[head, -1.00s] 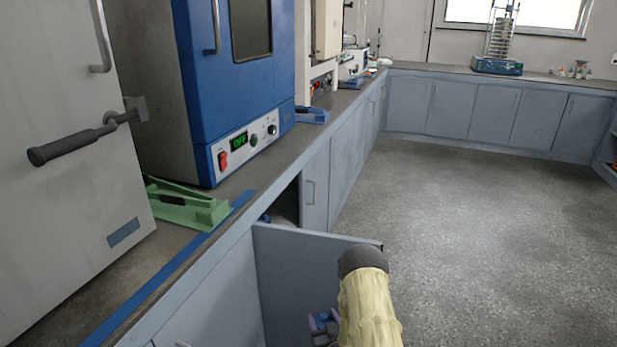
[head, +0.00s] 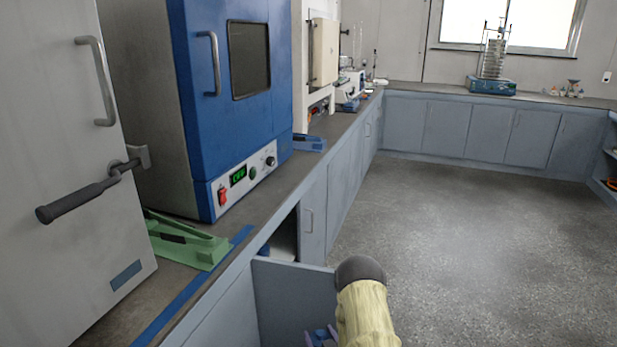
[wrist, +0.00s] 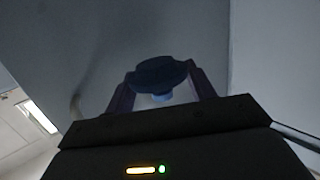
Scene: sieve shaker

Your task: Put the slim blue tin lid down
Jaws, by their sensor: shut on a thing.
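The slim blue tin lid (wrist: 157,74) shows in the wrist view as a dark blue disc with a lighter blue part below it. My gripper (wrist: 162,92) is shut on it, one purplish finger on each side. In the head view only part of my gripper (head: 320,336) shows at the bottom edge, beside my cream-sleeved arm.
A grey-blue cupboard door (head: 292,300) stands open by my arm, with the dark cupboard opening (head: 284,238) behind it. A green tool (head: 188,243) lies on the counter (head: 240,220) before the blue oven (head: 226,100). Open floor (head: 470,240) lies right.

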